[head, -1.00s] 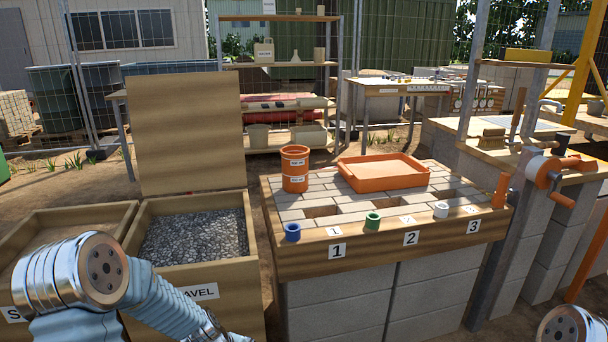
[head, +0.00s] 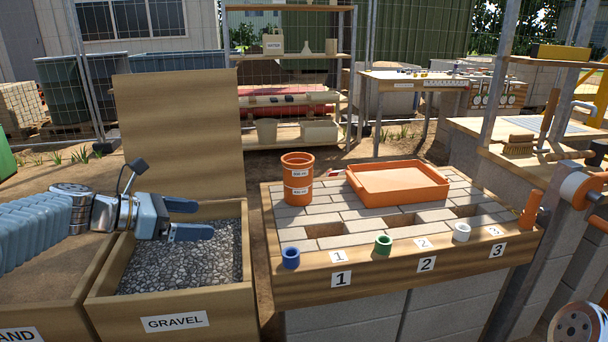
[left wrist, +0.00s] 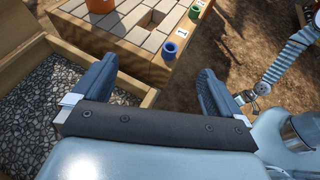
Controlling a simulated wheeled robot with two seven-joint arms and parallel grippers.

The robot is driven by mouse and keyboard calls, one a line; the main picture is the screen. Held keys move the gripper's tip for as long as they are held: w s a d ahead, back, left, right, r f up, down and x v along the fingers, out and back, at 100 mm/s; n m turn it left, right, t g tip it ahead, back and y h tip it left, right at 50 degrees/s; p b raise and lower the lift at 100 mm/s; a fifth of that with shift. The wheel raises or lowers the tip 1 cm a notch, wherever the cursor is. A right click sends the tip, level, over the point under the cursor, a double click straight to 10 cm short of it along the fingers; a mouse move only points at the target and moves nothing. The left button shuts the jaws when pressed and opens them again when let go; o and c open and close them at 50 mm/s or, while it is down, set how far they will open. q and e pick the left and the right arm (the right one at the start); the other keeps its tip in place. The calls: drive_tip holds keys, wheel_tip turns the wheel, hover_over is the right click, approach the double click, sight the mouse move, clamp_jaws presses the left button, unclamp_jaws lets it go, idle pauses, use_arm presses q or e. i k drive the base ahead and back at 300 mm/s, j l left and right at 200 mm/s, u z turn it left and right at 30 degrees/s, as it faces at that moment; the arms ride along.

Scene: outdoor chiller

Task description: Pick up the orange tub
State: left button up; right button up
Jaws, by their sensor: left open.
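The orange tub (head: 297,179) is a round, upright container with white labels. It stands at the back left of the paved bench top (head: 330,212), just left of an orange tray. Its lower part shows at the top edge of the left wrist view (left wrist: 100,5). My left gripper (head: 204,218) is open and empty over the gravel bin, left of the tub and apart from it. Its two dark blue fingers (left wrist: 158,68) are spread in the left wrist view, with nothing between them. My right gripper does not show; only part of that arm is at the lower right.
The orange tray (head: 398,184) sits beside the tub. Blue (head: 290,257), green (head: 383,244) and white (head: 461,232) rings line the bench's front edge. The gravel bin (head: 175,322) has a tall wooden back board (head: 180,130). Openings gap the paving.

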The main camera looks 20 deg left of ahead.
sight(298, 166)
drive_tip(key=i, duration=1.05)
